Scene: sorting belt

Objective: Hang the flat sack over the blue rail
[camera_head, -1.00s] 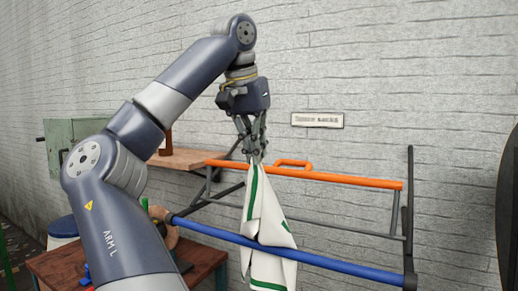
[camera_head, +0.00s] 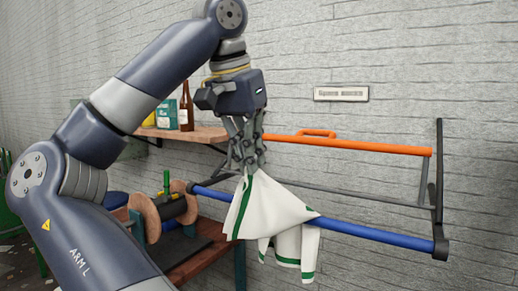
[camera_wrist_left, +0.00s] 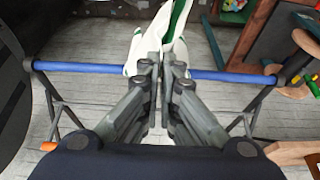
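The flat sack (camera_head: 270,212) is white cloth with green stripes. My left gripper (camera_head: 248,168) is shut on its upper end, just above the blue rail (camera_head: 375,232). The sack covers a stretch of the rail, and a folded part hangs below it to the right. How much cloth lies behind the rail is hidden. In the left wrist view the gripper fingers (camera_wrist_left: 161,75) are close together over the blue rail (camera_wrist_left: 90,67), with the sack (camera_wrist_left: 170,32) running up from them. My right gripper is not in view.
An orange rail (camera_head: 370,145) with a handle runs behind and above the blue one. A wooden shelf (camera_head: 195,135) holds a brown bottle (camera_head: 186,108) and a green box (camera_head: 167,115). A wooden spool (camera_head: 148,215) stands on a low table at left. The rail's right side is clear.

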